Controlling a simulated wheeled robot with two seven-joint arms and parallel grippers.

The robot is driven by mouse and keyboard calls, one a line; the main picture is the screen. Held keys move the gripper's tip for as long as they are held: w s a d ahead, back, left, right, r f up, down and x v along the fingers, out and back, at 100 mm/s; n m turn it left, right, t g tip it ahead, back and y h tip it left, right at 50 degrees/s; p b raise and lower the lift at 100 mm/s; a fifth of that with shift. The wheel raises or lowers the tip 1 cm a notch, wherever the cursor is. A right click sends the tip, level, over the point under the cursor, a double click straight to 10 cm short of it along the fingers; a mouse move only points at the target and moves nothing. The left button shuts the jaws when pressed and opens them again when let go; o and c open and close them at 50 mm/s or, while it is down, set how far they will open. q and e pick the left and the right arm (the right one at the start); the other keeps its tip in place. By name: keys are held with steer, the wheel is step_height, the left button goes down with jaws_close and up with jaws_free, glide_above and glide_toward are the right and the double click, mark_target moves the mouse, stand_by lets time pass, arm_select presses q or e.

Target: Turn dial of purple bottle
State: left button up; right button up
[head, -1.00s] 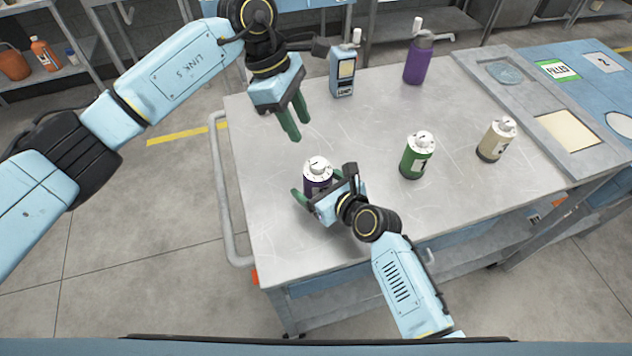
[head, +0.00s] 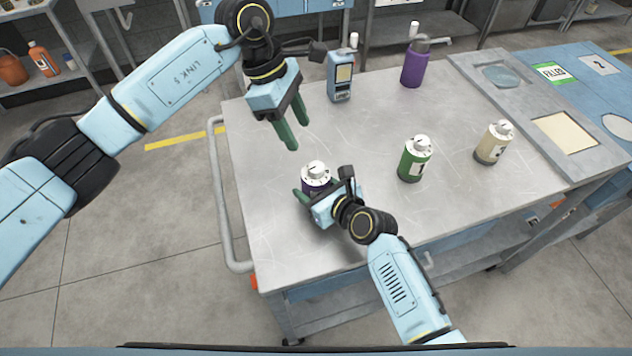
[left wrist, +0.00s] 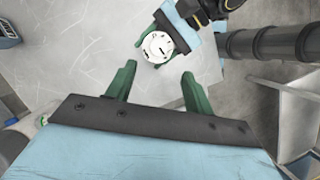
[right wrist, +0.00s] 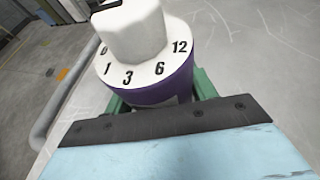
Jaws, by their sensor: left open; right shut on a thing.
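The purple bottle (head: 314,185) stands upright near the left front of the cart top, with a white numbered dial (head: 316,172) on top. The dial also shows from above in the left wrist view (left wrist: 158,46) and close up in the right wrist view (right wrist: 145,55), with 0, 1, 3, 6 and 12 legible. My right gripper (head: 308,193) is shut around the purple body below the dial. My left gripper (head: 293,136) is open and empty, fingers pointing down, behind and a little left of the bottle and above the table.
A green bottle (head: 413,162) and a beige bottle (head: 492,145) with similar white tops stand to the right. A blue device (head: 340,77) and a large purple flask (head: 415,66) stand at the back. A grey tray (head: 545,125) lies at the right. The cart's middle is clear.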

arm_select(q)
steer(key=n, duration=0.1)
steer(key=m+h, duration=1.4)
steer(key=m, duration=2.1)
glide_toward(324, 169)
steer(key=shift+n, duration=0.3)
steer(key=d, duration=1)
steer(key=shift+s+f, duration=0.15)
steer(key=shift+f, duration=0.2)
steer(key=shift+c, duration=0.3)
steer(key=shift+a+t, duration=0.1)
steer(key=shift+t, duration=0.3)
steer(key=c, duration=0.9)
